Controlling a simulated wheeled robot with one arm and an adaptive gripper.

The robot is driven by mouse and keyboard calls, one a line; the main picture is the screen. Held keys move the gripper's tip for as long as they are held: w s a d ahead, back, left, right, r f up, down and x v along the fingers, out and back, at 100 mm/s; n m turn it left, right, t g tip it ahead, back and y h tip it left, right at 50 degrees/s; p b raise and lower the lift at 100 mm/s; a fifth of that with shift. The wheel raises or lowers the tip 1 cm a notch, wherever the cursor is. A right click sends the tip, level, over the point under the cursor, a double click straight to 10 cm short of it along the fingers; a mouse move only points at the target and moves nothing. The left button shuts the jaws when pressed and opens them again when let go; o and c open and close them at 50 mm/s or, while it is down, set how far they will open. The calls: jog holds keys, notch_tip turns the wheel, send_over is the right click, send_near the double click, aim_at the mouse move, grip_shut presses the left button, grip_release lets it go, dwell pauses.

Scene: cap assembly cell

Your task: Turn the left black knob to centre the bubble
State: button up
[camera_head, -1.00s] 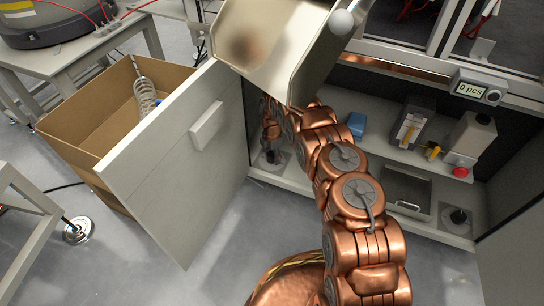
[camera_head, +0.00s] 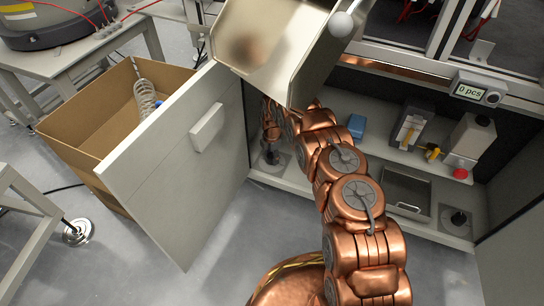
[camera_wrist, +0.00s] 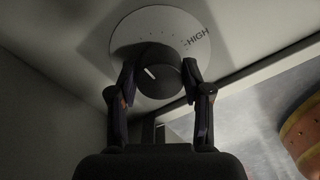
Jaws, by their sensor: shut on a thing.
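The left black knob (camera_wrist: 160,82) sits on a round pale dial plate (camera_wrist: 150,28) with small marks and the word HIGH, in the wrist view. A short white line on the knob's face points to the upper left. My gripper (camera_wrist: 160,72) is shut on the knob, one dark finger on each side. In the head view this knob (camera_head: 270,157) shows small at the cabinet's left, below the end of my arm. A second black knob (camera_head: 458,218) stands on a plate at the right. I see no bubble in either view.
An open cabinet door (camera_head: 170,170) stands left of my arm, and a metal chute (camera_head: 285,50) hangs above it. A shelf (camera_head: 385,155) holds a blue block (camera_head: 356,126) and dispensers. A cardboard box (camera_head: 85,120) lies beyond the door.

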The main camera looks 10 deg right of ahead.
jog(key=shift+r+m+p, duration=0.1)
jog(key=shift+m+p, duration=0.2)
jog(key=shift+p, duration=0.05)
jog(key=shift+s+r+m+p, duration=0.1)
jog(key=shift+m+p, duration=0.8)
jog(key=shift+p, duration=0.1)
jog(key=m+p, duration=0.2)
jog(key=m, duration=0.1)
jog(key=shift+m+p, duration=0.3)
jog(key=m+p, duration=0.1)
jog(key=m, duration=0.1)
jog(key=shift+m, duration=0.4)
jog(key=shift+m+p, duration=0.9)
jog(key=shift+m, duration=1.3)
jog(key=o, duration=1.2)
jog(key=shift+f, duration=0.2)
jog(key=shift+c, duration=0.2)
jog(key=shift+r, duration=0.15)
